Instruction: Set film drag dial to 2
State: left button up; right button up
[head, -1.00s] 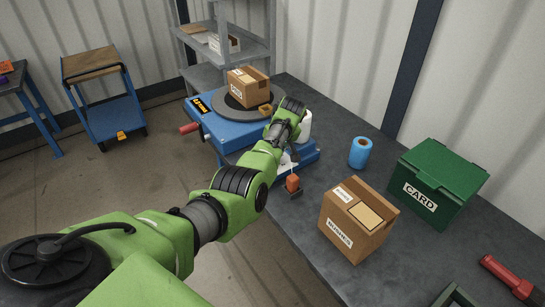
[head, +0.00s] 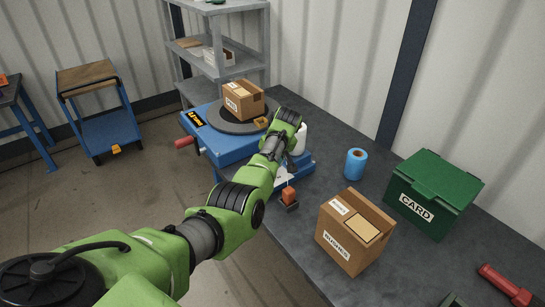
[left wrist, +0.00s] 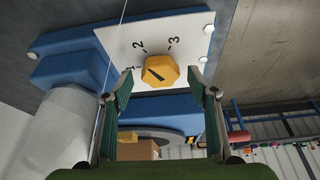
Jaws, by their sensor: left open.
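The film drag dial (left wrist: 161,71) is a yellow knob with a dark pointer mark on a white panel (left wrist: 190,28) numbered 1, 2 and 3. Its mark slants to the upper left, toward the 1 side; the exact setting is hard to tell. My left gripper (left wrist: 160,80) is open, with one finger on each side of the dial. I cannot tell whether either finger touches it. In the head view my left arm's wrist hides the dial and most of the gripper. The blue wrapping machine (head: 228,146) carries a cardboard box (head: 243,102) on its dark turntable. My right gripper is out of view.
A white roll (head: 300,139) stands beside my left wrist. An orange item (head: 289,195) sits near the bench edge. A blue roll (head: 355,164), a bushes box (head: 354,232), a green card bin (head: 432,195) and a red tool (head: 504,284) occupy the bench (head: 300,230).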

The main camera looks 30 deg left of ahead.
pick_arm(q)
jog(key=v, duration=1.1)
jog(key=shift+f, duration=0.1)
